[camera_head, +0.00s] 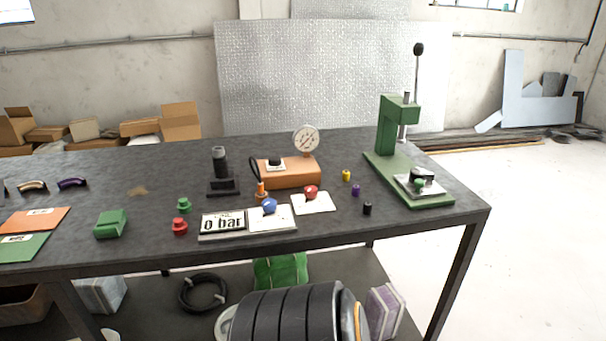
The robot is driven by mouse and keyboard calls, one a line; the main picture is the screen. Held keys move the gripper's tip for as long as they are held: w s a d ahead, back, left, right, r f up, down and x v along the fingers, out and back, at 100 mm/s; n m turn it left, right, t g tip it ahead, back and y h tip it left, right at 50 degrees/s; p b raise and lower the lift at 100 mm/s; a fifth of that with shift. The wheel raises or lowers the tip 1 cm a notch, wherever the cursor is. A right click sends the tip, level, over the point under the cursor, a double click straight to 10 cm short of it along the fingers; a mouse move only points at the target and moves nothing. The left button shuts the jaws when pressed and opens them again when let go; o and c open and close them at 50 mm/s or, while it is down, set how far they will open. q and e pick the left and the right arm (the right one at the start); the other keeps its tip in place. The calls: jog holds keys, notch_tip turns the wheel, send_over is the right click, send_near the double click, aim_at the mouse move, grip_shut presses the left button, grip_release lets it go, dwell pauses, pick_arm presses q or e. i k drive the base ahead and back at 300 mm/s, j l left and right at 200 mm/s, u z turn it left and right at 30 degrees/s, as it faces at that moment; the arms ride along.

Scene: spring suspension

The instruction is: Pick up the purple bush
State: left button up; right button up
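The purple bush (355,190) is a small dark purple cylinder standing upright on the dark grey workbench (330,226), right of centre. A yellow bush (346,175) stands just behind it to the left. A black bush (367,208) stands in front of it to the right. Nothing touches the purple bush and nothing hides it. Neither of my grippers is in view.
A green press (388,135) with an upright lever stands to the right. An orange gauge unit (290,173) stands behind left. A large black ribbed cylinder (285,318) is below the bench top.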

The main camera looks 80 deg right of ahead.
aim_at(356, 188)
jog(key=z, duration=3.1)
